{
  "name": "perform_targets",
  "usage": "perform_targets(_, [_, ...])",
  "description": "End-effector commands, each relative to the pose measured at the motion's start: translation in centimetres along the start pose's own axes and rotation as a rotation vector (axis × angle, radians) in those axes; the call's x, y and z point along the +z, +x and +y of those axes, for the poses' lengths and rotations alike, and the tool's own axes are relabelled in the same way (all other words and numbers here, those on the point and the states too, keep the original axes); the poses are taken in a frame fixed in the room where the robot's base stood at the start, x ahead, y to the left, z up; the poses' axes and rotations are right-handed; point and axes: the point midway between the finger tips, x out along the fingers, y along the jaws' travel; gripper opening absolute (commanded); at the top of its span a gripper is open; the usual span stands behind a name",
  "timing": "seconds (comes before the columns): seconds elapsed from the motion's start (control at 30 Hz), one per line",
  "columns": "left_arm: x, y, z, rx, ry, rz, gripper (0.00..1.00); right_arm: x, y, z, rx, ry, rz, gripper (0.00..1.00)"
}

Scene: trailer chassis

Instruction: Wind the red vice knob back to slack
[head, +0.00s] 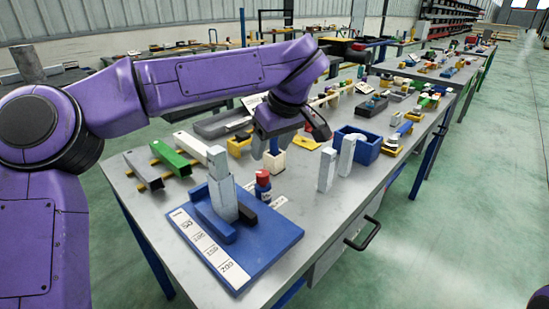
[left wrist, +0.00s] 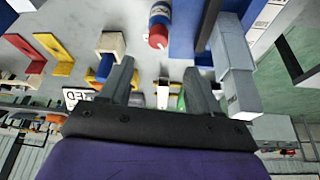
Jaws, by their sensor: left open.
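A red-topped cylinder (head: 263,178) with a darker body stands beside the blue board. In the left wrist view its red end (left wrist: 158,41) and blue, white-banded body show near the top edge. I cannot tell whether this is the vice knob; no other red knob shows clearly. The blue board (head: 262,246) bears a numbered strip, blue bars and a tall grey block (head: 221,187). My left gripper (head: 266,146) is open and empty, behind the cylinder and above the bench. In the left wrist view, its fingers (left wrist: 157,88) stand wide apart. My right gripper is out of view.
A white block (head: 274,163) lies below my left gripper. Two grey upright blocks (head: 337,163) and a blue bin (head: 365,149) stand to the right. Grey and green bars (head: 177,156) lie to the left. The bench's front right is mostly clear.

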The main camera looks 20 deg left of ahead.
Motion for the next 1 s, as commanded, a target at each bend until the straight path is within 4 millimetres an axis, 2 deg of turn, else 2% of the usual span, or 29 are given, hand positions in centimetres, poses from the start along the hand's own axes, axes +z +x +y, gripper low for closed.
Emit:
perform_targets(0.17, [0.1, 0.1, -0.1, 0.002, 0.015, -0.019, 0.62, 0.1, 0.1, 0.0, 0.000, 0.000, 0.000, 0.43])
perform_targets(0.27, [0.1, 1.8, -0.3, 0.000, 0.012, -0.019, 0.62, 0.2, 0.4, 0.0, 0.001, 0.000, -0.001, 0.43])
perform_targets(0.5, [0.1, 7.3, -0.5, -0.003, 0.008, -0.020, 0.62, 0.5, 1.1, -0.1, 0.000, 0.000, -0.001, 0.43])
perform_targets(0.63, [0.1, 9.3, -0.5, -0.002, 0.007, -0.018, 0.62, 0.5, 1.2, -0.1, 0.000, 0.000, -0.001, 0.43])
perform_targets(0.8, [0.1, 10.3, -0.4, 0.001, 0.008, -0.016, 0.62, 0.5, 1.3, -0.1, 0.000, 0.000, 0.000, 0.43])
perform_targets(1.0, [0.1, 10.3, -0.4, 0.000, 0.008, -0.015, 0.62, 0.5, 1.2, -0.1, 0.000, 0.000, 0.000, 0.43])
